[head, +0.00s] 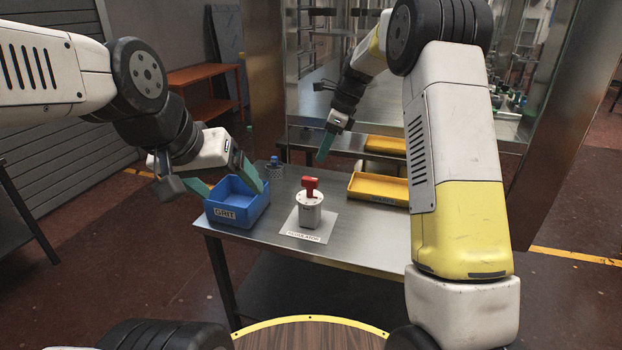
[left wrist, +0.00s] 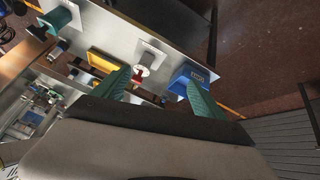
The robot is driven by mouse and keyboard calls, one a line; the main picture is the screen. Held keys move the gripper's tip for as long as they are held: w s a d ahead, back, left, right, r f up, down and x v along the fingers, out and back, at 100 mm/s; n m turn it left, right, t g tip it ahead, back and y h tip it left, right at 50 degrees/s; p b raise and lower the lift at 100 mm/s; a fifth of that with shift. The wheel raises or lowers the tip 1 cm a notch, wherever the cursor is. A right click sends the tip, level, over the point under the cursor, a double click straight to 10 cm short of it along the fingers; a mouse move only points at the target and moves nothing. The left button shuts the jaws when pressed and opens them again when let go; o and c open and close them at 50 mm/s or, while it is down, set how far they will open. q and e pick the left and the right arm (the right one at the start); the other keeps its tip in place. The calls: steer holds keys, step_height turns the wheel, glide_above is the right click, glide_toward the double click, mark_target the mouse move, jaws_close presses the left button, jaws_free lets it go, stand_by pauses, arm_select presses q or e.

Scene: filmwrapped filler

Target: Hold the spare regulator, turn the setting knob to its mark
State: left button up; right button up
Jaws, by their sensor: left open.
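The regulator (head: 309,212) is a pale grey cylinder with a red T-shaped setting knob (head: 310,186) on top. It stands upright on a light mat with a printed label (head: 303,237). It also shows in the left wrist view (left wrist: 146,62). My left gripper (head: 234,193) is open and empty, its green fingers spread above the blue bin, left of the regulator and apart from it. My right gripper (head: 325,148) is above the table's back edge, behind the regulator. Only one green finger shows clearly, so its opening is hidden. The knob's mark is too small to read.
A blue bin (head: 236,212) labelled GRIT stands left of the regulator. A yellow tray (head: 379,188) lies at the right, with another yellow tray (head: 385,145) on a shelf behind. The table front right of the mat is clear.

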mark_target(307, 209)
arm_select(q)
steer(key=w+d+f+t, duration=0.1)
steer(key=w+d+f, duration=0.1)
steer(key=w+f, duration=0.7)
steer(key=w+d+f+t, duration=0.1)
steer(key=w+f, duration=0.5)
steer(key=w, duration=0.6)
steer(key=w+d+f+m+t, duration=0.1)
steer(key=w+d+f, duration=0.1)
steer(key=f, duration=0.2)
steer(key=w+d+f+t, duration=0.1)
steer(key=w+d+f, duration=0.1)
steer(key=f, duration=0.3)
steer(key=w+d+f+m+t, duration=0.1)
steer(key=w+d+f, duration=0.1)
steer(key=f, duration=0.2)
steer(key=shift+f+m+h, duration=0.25)
steer(key=shift+m+h, duration=0.05)
steer(key=shift+s+d+r+t+h, duration=0.1)
steer(key=shift+d+r+t+h, duration=0.1)
steer(key=shift+d+t+h, duration=0.55)
steer(key=shift+d+r+t, duration=0.3)
steer(key=shift+d+t, duration=0.05)
steer(key=shift+d, duration=0.25)
steer(key=shift+w+d, duration=0.15)
steer(key=shift+w, duration=0.1)
steer(key=shift+x, duration=3.6)
